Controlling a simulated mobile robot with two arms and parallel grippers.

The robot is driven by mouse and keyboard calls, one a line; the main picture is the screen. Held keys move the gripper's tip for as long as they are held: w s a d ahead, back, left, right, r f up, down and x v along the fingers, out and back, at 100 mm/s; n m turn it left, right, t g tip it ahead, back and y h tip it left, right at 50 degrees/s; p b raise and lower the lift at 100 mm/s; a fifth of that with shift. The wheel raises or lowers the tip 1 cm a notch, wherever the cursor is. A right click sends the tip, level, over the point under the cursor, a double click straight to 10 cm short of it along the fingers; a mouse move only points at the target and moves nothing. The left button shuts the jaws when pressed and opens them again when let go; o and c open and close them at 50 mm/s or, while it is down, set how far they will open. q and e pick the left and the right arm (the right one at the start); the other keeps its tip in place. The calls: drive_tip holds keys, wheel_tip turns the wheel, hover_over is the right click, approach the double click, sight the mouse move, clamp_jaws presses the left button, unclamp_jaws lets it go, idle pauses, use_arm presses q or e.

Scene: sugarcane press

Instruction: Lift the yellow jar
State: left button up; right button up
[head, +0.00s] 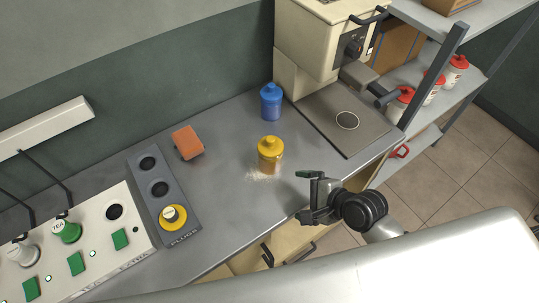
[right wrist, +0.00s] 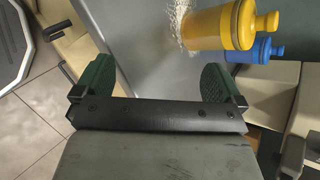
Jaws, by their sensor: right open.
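The yellow jar (head: 270,155) stands upright on the grey counter, with spilled pale grains at its base. In the right wrist view the yellow jar (right wrist: 222,27) shows at the top, beyond the fingers and to the right of centre. My right gripper (head: 308,195) is open and empty at the counter's front edge, to the right of and nearer than the jar. Its two green finger pads (right wrist: 158,80) stand wide apart in the right wrist view, with nothing between them. My left gripper is not in view.
A blue jar (head: 271,101) stands behind the yellow one. An orange block (head: 187,142) lies to the left, near a grey plug panel (head: 165,195). A cream machine (head: 321,40) stands at the back right. Shelves (head: 452,75) with red-lidded jars are at the right.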

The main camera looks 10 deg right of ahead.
sight(280, 162)
drive_tip(key=w+m, duration=0.1)
drive_tip(key=m, duration=0.1)
drive_tip(key=w+r+m+t, duration=0.1)
drive_tip(key=m, duration=0.2)
drive_tip(key=w+r+m+y, duration=0.1)
drive_tip(key=m, duration=0.1)
drive_tip(key=shift+w+d+m+t, duration=0.15)
drive_tip(key=shift+d+m+t, duration=0.15)
drive_tip(key=shift+d+t, duration=0.1)
drive_tip(key=shift+w+d+r+m+t, duration=0.15)
drive_tip(key=shift+w+r+m, duration=0.1)
drive_tip(key=shift+m, duration=0.35)
drive_tip(key=shift+w+d+r+m+t, duration=0.15)
drive_tip(key=shift+w+m, duration=0.1)
drive_tip(key=shift+m, duration=0.35)
drive_tip(key=shift+w+a+f+m+y, duration=0.1)
drive_tip(key=shift+w+a+m+y, duration=0.1)
drive_tip(key=shift+w+m+y, duration=0.1)
drive_tip(key=x, duration=1)
drive_tip(key=shift+w+d+f, duration=0.2)
drive_tip(key=shift+f, duration=0.2)
drive_tip(key=shift+s, duration=0.1)
drive_tip(key=c, duration=1.1)
drive_tip(key=shift+r, duration=0.15)
drive_tip(key=shift+c, duration=0.2)
